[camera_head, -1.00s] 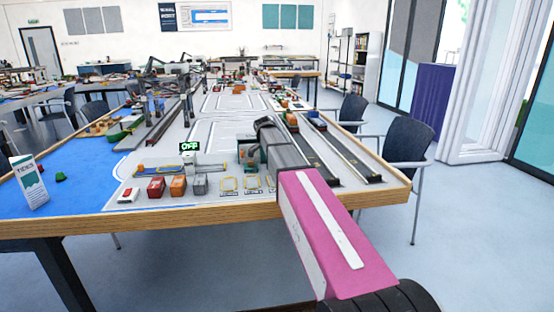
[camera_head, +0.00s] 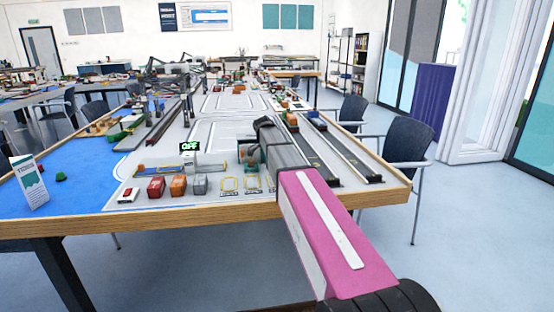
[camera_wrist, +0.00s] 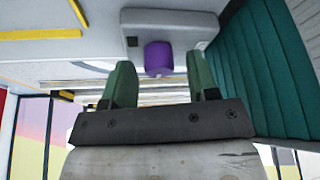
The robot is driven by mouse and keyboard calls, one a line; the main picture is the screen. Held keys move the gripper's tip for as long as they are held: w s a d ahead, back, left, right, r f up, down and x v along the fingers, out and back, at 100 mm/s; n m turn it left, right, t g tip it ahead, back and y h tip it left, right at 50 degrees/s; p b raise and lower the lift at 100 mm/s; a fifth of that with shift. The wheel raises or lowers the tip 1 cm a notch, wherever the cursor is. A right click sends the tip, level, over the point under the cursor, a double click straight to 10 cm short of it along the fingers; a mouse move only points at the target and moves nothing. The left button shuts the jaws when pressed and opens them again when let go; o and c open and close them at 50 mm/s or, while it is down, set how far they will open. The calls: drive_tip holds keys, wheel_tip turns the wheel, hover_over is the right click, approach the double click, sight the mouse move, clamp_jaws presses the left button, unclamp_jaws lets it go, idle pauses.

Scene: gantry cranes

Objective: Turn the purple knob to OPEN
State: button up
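The purple knob (camera_wrist: 158,58) shows in the wrist view, sticking out from a grey block (camera_wrist: 190,22). My gripper (camera_wrist: 160,68) is open, with one green finger on each side of the knob's near end. Gaps show between the knob and both fingers, so it is not gripped. In the head view my gripper (camera_head: 250,158) is low over the near part of the table, right of a small sign reading OFF (camera_head: 189,146). The knob is hidden there behind my gripper and arm. I cannot read any marking around the knob.
A teal ribbed container (camera_wrist: 262,70) stands close to the right finger in the wrist view. Small coloured containers (camera_head: 178,186) line the table's near edge (camera_head: 170,220). Dark rails (camera_head: 335,150) run right of my arm. A chair (camera_head: 408,140) stands at the right.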

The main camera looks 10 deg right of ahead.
drive_tip(key=v, duration=1)
drive_tip(key=shift+r, duration=0.4)
drive_tip(key=shift+a, duration=0.15)
